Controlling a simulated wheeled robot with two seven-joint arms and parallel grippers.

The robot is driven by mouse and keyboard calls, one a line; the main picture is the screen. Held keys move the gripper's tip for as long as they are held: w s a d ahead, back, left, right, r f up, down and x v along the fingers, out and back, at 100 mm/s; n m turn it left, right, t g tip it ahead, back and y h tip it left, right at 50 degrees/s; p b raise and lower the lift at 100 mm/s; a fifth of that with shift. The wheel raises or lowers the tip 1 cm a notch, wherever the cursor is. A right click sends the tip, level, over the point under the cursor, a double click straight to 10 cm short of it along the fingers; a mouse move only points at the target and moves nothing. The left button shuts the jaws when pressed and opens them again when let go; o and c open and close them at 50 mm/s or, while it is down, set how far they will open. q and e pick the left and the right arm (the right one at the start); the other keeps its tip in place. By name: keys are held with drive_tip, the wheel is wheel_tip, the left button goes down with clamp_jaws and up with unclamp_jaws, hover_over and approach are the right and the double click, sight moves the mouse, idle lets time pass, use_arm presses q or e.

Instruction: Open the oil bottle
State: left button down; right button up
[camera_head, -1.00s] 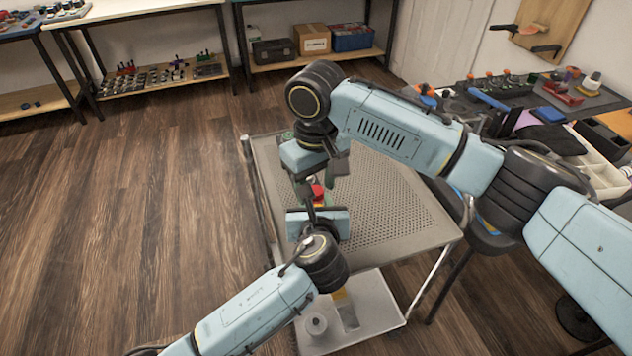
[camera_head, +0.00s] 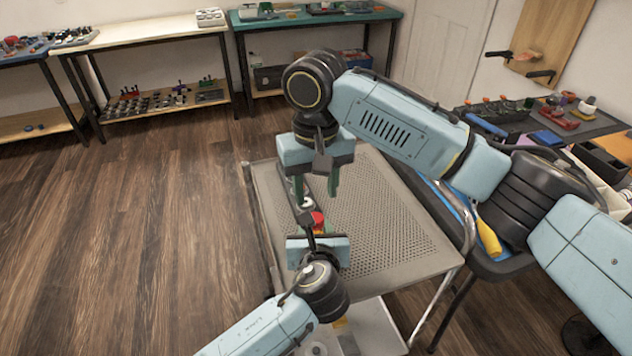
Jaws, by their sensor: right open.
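A small red-topped thing (camera_head: 317,220) with some green beside it shows above the perforated cart top, between my two grippers. It may be the oil bottle's cap, but the body below is mostly hidden by my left gripper. My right gripper (camera_head: 315,198) points down just above and behind the red top, its two green fingers spread apart. A small grey part with a white ring (camera_head: 306,203) shows between them; I cannot tell what it belongs to. My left gripper (camera_head: 311,226) is just in front of the red top. Its fingers are largely hidden, so its grip is unclear.
The perforated metal cart (camera_head: 390,225) has clear room to the right of my grippers. A cluttered bench (camera_head: 540,125) is at the far right. Workbenches (camera_head: 150,38) line the back wall.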

sight(316, 217)
drive_tip(key=m, duration=0.1)
drive_tip(key=r+m, duration=0.1)
drive_tip(key=m, duration=0.2)
drive_tip(key=shift+r, duration=0.35)
drive_tip(key=shift+m, duration=0.3)
drive_tip(key=shift+f, duration=3.95)
clamp_jaws()
drive_tip(key=n, duration=0.6)
drive_tip(key=shift+n, duration=0.4)
